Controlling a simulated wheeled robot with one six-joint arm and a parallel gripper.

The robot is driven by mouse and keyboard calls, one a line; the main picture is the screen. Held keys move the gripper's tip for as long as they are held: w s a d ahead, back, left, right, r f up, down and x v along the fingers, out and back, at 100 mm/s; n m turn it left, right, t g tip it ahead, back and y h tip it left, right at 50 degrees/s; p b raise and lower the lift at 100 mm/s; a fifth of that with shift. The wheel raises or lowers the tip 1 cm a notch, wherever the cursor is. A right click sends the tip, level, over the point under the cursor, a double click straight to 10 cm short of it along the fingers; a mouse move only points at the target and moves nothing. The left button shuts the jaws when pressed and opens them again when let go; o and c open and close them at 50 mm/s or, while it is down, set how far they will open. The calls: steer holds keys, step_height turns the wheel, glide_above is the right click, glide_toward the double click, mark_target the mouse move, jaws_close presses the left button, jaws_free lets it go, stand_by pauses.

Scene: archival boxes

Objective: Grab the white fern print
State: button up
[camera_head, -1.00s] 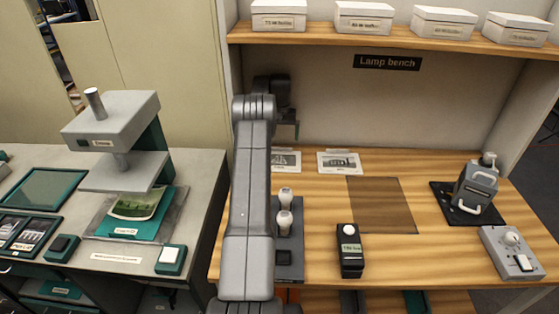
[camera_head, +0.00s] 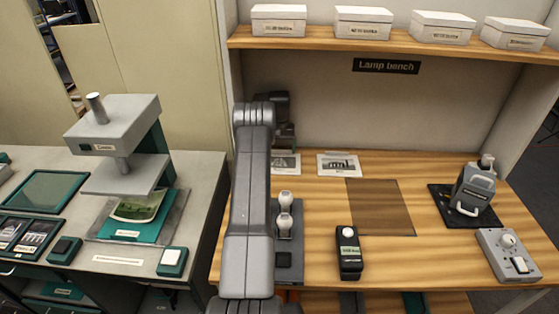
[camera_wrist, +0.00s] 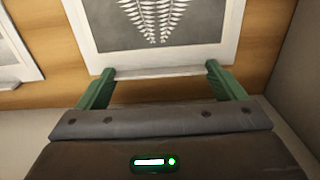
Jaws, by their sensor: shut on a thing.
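The fern print (camera_wrist: 160,25) fills the top middle of the wrist view. It shows a white fern on a dark grey ground inside a white border. My gripper (camera_wrist: 165,76) is shut on the pale strip along its near edge, one green finger at each end. In the head view the fern print (camera_head: 286,163) lies at the back left of the bench, partly hidden behind my arm. My gripper (camera_head: 284,141) is low over its back edge there.
A second print (camera_head: 338,164) lies just right of it on the wooden bench (camera_head: 310,190). Two white-topped knobs stand nearer, beside my arm. A black device (camera_head: 349,252) is in front. A shelf with white boxes (camera_head: 363,22) hangs above. The brown panel (camera_head: 381,205) is bare.

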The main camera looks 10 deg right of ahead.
steer(key=shift+r, duration=0.15)
steer(key=shift+s+r+b, duration=0.1)
steer(key=shift+s+b, duration=0.05)
steer(key=shift+b, duration=0.25)
step_height(320, 180, up, 11)
steer(key=b, duration=0.2)
steer(key=s+a+b, duration=0.2)
steer(key=s, duration=0.7)
steer(key=s+a+b, duration=0.2)
steer(key=s+a, duration=0.1)
steer(key=s, duration=0.7)
steer(key=shift+a+b, duration=0.25)
steer(key=shift+b, duration=0.1)
